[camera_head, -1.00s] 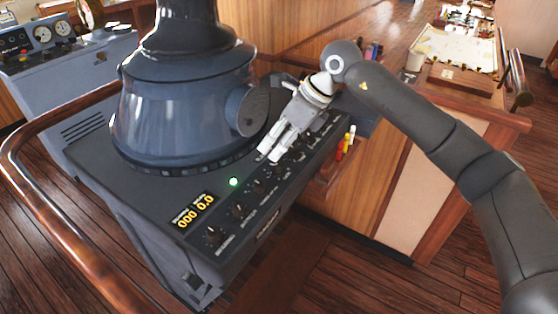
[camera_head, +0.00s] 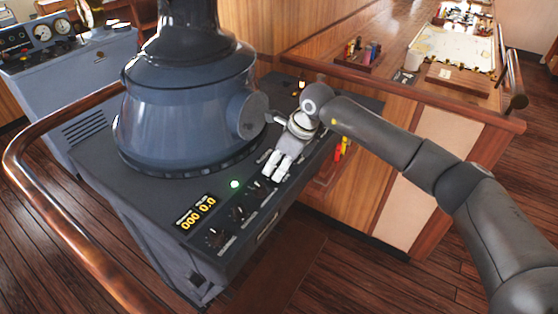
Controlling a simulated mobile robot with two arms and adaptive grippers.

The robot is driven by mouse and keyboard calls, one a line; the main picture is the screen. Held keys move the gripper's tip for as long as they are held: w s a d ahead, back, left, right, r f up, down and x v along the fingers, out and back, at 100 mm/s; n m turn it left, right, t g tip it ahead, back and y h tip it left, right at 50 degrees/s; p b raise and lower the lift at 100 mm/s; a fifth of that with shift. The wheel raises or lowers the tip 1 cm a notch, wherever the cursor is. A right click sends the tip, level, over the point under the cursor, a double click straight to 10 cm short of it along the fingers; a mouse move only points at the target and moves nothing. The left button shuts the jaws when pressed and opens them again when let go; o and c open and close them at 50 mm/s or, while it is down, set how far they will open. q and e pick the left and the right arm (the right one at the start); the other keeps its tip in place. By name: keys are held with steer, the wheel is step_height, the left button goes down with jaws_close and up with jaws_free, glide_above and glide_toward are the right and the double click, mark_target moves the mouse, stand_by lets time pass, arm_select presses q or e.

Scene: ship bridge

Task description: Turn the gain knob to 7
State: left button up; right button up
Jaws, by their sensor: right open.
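The grey radar console (camera_head: 165,205) has a row of dark knobs along its front right edge. A near knob (camera_head: 214,238), a second knob (camera_head: 238,212) and a third knob (camera_head: 257,186) show; their labels are too small to read, so I cannot tell which is the gain knob. My right gripper (camera_head: 270,177) is open, its pale fingers pointing down at the knob row just beyond the third knob. It hides the knobs farther up the row. I cannot tell whether it touches one. My left gripper is not in view.
A large blue radar hood (camera_head: 185,110) rises beside the knobs. A yellow digital display (camera_head: 196,213) and a lit green lamp (camera_head: 235,184) sit nearby. A wooden handrail (camera_head: 50,215) curves at left. A chart table (camera_head: 450,55) stands at back right.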

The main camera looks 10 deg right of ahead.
steer(key=c, duration=1)
steer(key=shift+f, duration=0.1)
steer(key=m+t+h+b, duration=0.1)
steer(key=m+b, duration=0.2)
steer(key=m, duration=0.1)
steer(key=shift+a+f+b, duration=0.1)
steer(key=shift+f+b, duration=0.05)
steer(key=shift+b, duration=0.15)
steer(key=m+h+b, duration=0.1)
steer(key=m+b, duration=0.2)
steer(key=m+t+h+b, duration=0.1)
steer(key=m+b, duration=0.3)
steer(key=shift+a+h, duration=0.2)
steer(key=shift+h, duration=0.2)
steer(key=m+h+b, duration=0.1)
steer(key=m+b, duration=0.1)
steer(key=m, duration=0.1)
steer(key=m+h+b, duration=0.1)
steer(key=m+b, duration=0.1)
steer(key=shift+m+g, duration=0.3)
steer(key=shift+m, duration=0.1)
steer(key=shift+a+r+m+g+h+b, duration=0.15)
steer(key=shift+m+g+h+b, duration=0.25)
steer(key=shift+m, duration=0.75)
steer(key=shift+d+r+m+g+h+b, duration=0.15)
steer(key=shift+m+b, duration=0.4)
steer(key=shift+m, duration=0.6)
steer(key=shift+a+h, duration=0.1)
steer(key=shift+h, duration=0.15)
